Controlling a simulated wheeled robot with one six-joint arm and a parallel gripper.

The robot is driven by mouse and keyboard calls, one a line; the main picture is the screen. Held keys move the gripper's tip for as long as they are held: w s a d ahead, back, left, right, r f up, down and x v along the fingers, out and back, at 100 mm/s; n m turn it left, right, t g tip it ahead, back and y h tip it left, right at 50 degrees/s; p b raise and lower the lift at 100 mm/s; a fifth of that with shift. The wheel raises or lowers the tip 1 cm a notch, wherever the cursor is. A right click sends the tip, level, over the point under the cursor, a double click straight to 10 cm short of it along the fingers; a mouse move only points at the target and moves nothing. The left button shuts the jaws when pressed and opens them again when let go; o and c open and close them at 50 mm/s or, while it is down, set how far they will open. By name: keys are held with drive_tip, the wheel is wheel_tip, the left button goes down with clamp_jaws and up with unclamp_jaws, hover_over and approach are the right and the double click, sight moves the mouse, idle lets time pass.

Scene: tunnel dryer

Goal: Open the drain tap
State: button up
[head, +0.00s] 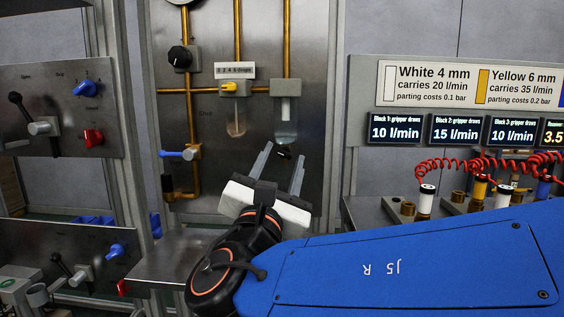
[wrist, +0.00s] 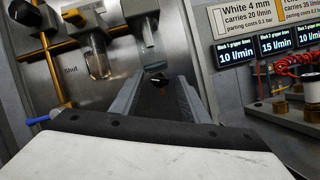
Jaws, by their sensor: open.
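A small black knob, which looks like the drain tap (head: 284,152), sits on the metal panel just below a clear bowl (head: 286,122) that holds some liquid. In the wrist view the black knob (wrist: 155,79) shows beyond and between my fingertips. My gripper (head: 282,160) is open and empty, its two grey fingers pointing at the panel with the knob between their lines. Whether the fingers touch the knob or stop short, I cannot tell. In the wrist view my gripper (wrist: 163,88) shows a clear gap between its fingers.
A blue lever (head: 174,154) on a brass pipe is left of the knob; "Shut" is printed above it. A second bowl (head: 236,122) hangs left of the first. A metal shelf (head: 165,258) juts out below. Red coiled hoses (head: 470,163) and fittings stand at right.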

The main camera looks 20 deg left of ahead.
drive_tip(key=shift+c, duration=0.7)
clamp_jaws()
drive_tip(key=shift+a+r+m+g+h, duration=0.1)
drive_tip(key=shift+m+g+h, duration=0.15)
drive_tip(key=shift+m+h, duration=0.9)
drive_tip(key=shift+r+m+g+h, duration=0.1)
drive_tip(key=shift+m+g+h, duration=0.15)
drive_tip(key=shift+m, duration=1.7)
drive_tip(key=shift+o, duration=0.7)
unclamp_jaws()
drive_tip(key=shift+s+f, duration=0.1)
drive_tip(key=shift+s, duration=0.05)
drive_tip(key=d+v, duration=0.1)
drive_tip(key=v, duration=1.6)
drive_tip(key=shift+a, duration=0.5)
drive_tip(key=shift+s, duration=0.15)
